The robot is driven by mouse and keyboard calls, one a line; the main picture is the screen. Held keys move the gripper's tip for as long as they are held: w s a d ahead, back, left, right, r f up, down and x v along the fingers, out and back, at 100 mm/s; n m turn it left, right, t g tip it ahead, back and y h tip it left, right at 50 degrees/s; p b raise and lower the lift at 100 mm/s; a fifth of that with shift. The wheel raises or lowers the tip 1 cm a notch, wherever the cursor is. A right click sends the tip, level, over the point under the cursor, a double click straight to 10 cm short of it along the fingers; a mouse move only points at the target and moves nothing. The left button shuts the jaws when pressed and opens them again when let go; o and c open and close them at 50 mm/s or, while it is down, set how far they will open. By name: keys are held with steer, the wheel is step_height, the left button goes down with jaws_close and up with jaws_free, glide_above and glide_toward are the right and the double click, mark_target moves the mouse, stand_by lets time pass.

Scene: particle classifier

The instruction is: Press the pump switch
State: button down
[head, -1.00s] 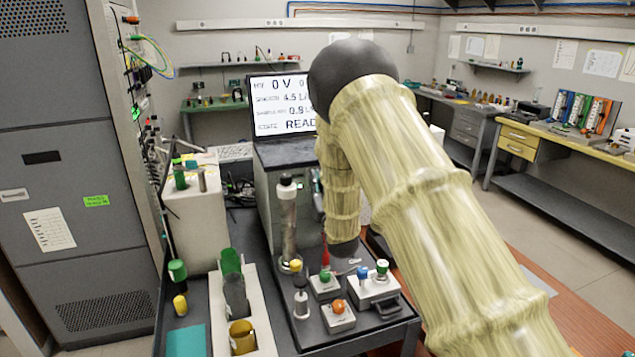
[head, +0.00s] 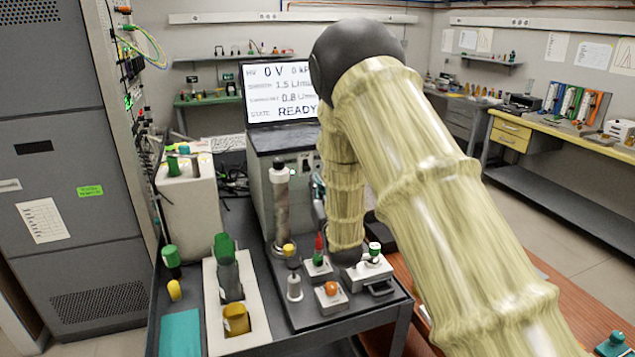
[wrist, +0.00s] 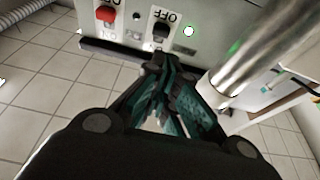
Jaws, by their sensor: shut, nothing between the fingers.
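In the wrist view my gripper (wrist: 163,80) is shut and empty. Its teal-lined fingers point at a pale panel (wrist: 205,14). A black switch (wrist: 160,30) with an OFF label sits on the panel just beyond the fingertips; whether they touch it I cannot tell. Which one is the pump switch is not readable. The instrument box (head: 262,185) stands under a screen (head: 280,92) reading 0 V and READY.
A shiny metal tube (wrist: 250,45) rises close to the right of my fingers. In the head view, a tray (head: 300,318) with several small knobbed devices lies before the box. A white holder (head: 240,340) with bottles is at its left. A tall grey cabinet (head: 70,170) stands at far left.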

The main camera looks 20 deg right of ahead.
steer(key=shift+d+v, duration=0.2)
steer(key=shift+v, duration=0.75)
steer(key=shift+d, duration=0.1)
